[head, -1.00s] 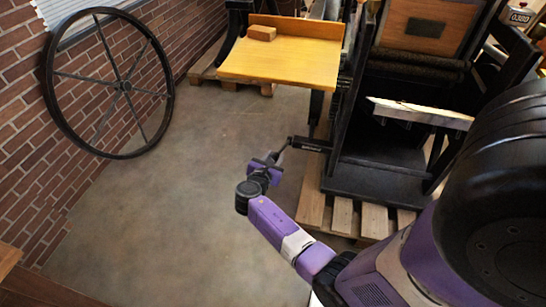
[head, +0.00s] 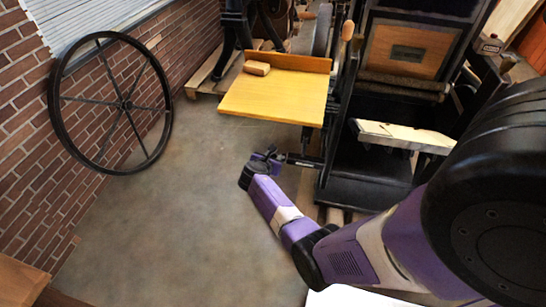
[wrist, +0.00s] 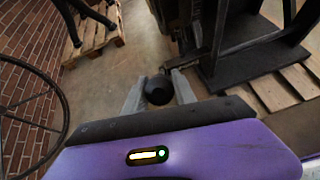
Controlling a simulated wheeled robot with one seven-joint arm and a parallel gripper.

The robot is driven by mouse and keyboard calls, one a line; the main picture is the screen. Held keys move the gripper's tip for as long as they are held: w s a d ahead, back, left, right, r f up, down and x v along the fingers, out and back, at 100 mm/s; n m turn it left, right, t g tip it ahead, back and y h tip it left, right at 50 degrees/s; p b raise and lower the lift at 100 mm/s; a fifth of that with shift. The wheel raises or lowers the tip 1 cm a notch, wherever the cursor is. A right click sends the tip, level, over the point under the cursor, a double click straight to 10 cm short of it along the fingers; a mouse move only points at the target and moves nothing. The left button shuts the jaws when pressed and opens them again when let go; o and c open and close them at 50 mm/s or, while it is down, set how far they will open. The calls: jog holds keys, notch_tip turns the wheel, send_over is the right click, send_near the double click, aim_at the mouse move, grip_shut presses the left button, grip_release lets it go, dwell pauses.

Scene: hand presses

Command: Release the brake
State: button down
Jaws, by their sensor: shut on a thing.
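A black handle (head: 305,161) sticks out to the left from the low side of the dark press (head: 367,186), below the yellow board. I take it to be the brake lever. My gripper (head: 272,155) is at the handle's free left end. In the wrist view a dark round knob (wrist: 158,91) sits between the two grey fingers of my gripper (wrist: 157,88), and they are shut on it.
A large black spoked wheel (head: 122,103) leans at the brick wall on the left. The floor between wheel and press is clear. A pale bar (head: 405,137) crosses the press.

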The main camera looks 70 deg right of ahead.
jog(key=shift+w+d+r, duration=0.1)
jog(key=shift+d+r, duration=0.25)
jog(key=shift+r, duration=0.1)
jog(key=c, duration=1)
grip_release()
jog(key=shift+f, duration=0.2)
jog(key=shift+a, duration=0.2)
jog(key=p+v, duration=0.1)
jog(key=v, duration=0.6)
jog(key=shift+a+p, duration=0.2)
jog(key=shift+p, duration=0.1)
